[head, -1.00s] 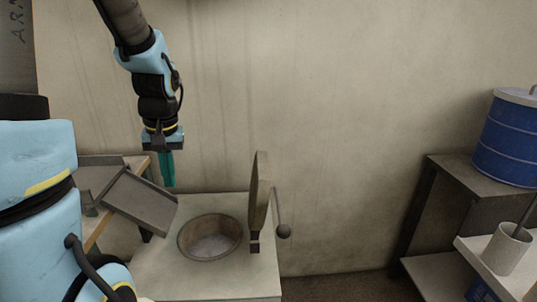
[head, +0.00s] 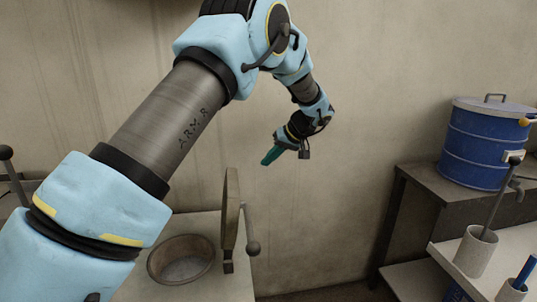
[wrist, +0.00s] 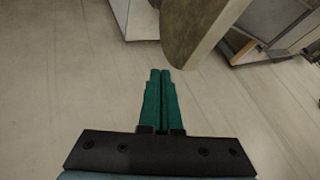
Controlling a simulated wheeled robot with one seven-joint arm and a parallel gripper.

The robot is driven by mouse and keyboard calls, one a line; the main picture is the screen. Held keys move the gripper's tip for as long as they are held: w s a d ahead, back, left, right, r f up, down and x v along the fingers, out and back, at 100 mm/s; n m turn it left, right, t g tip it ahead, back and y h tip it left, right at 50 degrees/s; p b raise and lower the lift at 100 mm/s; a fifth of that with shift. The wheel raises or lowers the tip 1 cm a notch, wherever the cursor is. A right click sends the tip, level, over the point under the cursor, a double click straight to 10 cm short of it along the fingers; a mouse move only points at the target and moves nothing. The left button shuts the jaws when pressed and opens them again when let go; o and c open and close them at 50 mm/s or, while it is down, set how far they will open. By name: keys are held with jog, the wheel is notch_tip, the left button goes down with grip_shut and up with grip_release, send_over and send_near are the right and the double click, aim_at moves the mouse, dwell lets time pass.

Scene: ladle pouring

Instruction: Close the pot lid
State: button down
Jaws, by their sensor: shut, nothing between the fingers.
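The pot (head: 181,262) is a round brown opening set in a pale counter in the head view. Its lid (head: 231,210) is a thick disc standing upright on a hinge at the pot's right side. A handle with a dark ball knob (head: 253,248) juts from the lid's right face. My gripper (head: 270,156), with green fingers, is shut and empty, above and to the right of the lid, apart from it. In the wrist view the shut fingers (wrist: 160,80) point toward the lid (wrist: 192,30), whose lower part shows at the top.
A blue drum (head: 487,145) stands on a dark shelf at right. A white table holds a cup (head: 474,250) with a rod in it and a blue-handled tool (head: 524,272). The counter's pale top (head: 215,285) is bare near the pot. Open floor lies right of the counter.

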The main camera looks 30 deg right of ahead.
jog(key=w+a+f+p, duration=0.4)
jog(key=a, duration=0.2)
jog(key=shift+w, duration=0.25)
jog(key=shift+a, duration=0.1)
